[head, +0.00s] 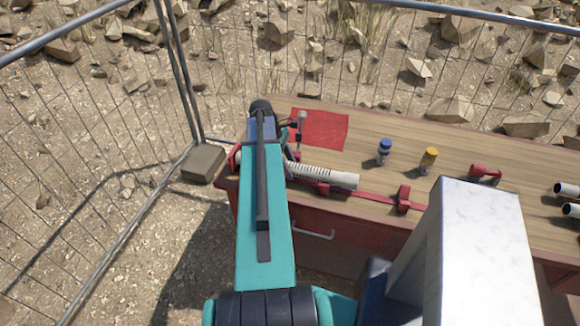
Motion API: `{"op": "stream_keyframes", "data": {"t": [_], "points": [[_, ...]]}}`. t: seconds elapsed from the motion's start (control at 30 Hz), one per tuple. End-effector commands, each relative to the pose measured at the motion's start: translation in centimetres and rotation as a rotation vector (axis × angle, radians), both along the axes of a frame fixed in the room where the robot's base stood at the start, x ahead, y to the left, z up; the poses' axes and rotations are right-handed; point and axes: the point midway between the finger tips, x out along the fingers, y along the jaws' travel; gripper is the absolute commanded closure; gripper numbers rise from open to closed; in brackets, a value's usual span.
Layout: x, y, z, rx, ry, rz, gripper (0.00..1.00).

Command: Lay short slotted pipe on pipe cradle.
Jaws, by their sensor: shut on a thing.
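The short slotted pipe (322,175) is pale and ribbed. It comes out from under my arm and points right, over the table's near side. My gripper (287,151) is mostly hidden by my forearm and is shut on the pipe; its fingertips are not clear. The red pipe cradle (403,198) runs along the table's near side as a bar with upright supports. The pipe is over or just behind the cradle's left part; I cannot tell whether they touch. A red piece shows left of my arm, with a pale end beside it.
The wooden table (370,205) also holds a red mat (328,130), a blue-capped bottle (384,151), a yellow-capped bottle (428,160) and a red tool (485,173). Dark-ended pipes (567,190) lie at the far right. Wire fencing (90,150) stands behind and left.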

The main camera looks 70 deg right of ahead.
Motion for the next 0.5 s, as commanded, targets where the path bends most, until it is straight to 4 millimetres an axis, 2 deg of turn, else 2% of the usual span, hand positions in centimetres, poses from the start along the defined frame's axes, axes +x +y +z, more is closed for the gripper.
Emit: {"op": "stream_keyframes", "data": {"t": [0.27, 0.3, 0.4, 0.5], "points": [[0.0, -0.02, 0.01, -0.001, 0.0, 0.0, 0.96], [0.0, -0.02, 0.01, -0.001, 0.0, 0.0, 0.58], [0.0, -0.02, 0.01, -0.001, 0.0, 0.0, 0.42], [0.0, -0.02, 0.0, -0.001, 0.0, 0.0, 0.42]]}}
